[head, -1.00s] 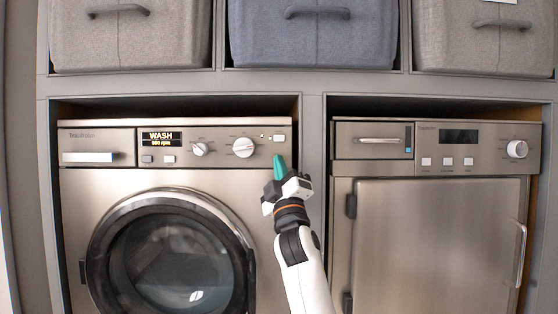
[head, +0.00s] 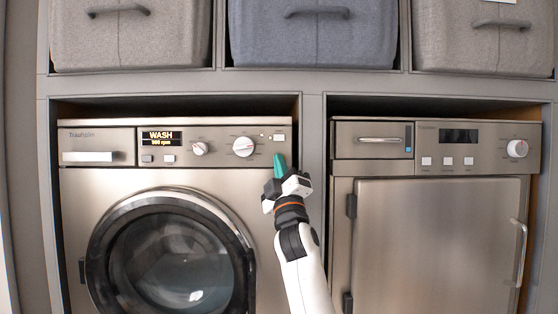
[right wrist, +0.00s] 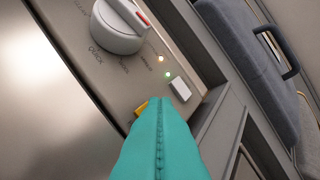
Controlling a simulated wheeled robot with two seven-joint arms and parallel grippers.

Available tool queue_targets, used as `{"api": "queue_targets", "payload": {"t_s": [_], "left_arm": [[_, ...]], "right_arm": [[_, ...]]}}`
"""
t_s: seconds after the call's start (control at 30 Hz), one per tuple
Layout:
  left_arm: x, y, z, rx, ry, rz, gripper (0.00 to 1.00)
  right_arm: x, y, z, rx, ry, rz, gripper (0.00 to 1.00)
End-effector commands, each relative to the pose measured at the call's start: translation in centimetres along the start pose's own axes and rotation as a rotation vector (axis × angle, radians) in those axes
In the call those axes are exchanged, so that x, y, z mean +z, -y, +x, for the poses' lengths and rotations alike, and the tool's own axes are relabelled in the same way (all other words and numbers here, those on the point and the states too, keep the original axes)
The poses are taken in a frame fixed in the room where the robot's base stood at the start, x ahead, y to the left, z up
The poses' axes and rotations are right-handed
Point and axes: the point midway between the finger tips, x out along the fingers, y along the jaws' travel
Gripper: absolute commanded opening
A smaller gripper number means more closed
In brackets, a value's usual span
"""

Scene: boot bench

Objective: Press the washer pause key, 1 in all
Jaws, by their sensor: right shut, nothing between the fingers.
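The washer (head: 215,180) stands at the left, its lit display (head: 160,138) reading WASH. A white key (head: 279,137) sits at the right end of its panel, beside two small lights. That white key also shows in the right wrist view (right wrist: 180,89), with the lights lit orange and green. Two more pale keys (head: 147,158) (head: 169,158) sit under the display. I cannot read which key is pause. My right gripper (head: 279,162), with green fingers, is shut and empty just below the white key at the right end; contact with the panel cannot be told. My left gripper is out of view.
A large dial (head: 244,147) and a smaller dial (head: 200,149) are left of the right-end key. Fabric bins (head: 310,45) fill the shelf above.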

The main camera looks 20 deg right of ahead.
Motion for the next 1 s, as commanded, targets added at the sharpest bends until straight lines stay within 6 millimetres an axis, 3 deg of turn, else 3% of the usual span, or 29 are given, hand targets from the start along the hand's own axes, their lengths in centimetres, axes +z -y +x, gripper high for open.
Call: {"api": "queue_targets", "payload": {"t_s": [0.63, 1.0], "left_arm": [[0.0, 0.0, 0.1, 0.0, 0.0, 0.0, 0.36], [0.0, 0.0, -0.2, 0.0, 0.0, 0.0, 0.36]], "right_arm": [[-0.2, -0.2, 0.3, 0.0, -0.001, -0.001, 0.0], [0.5, 0.6, -0.8, 0.0, 0.0, -0.002, 0.0]]}}
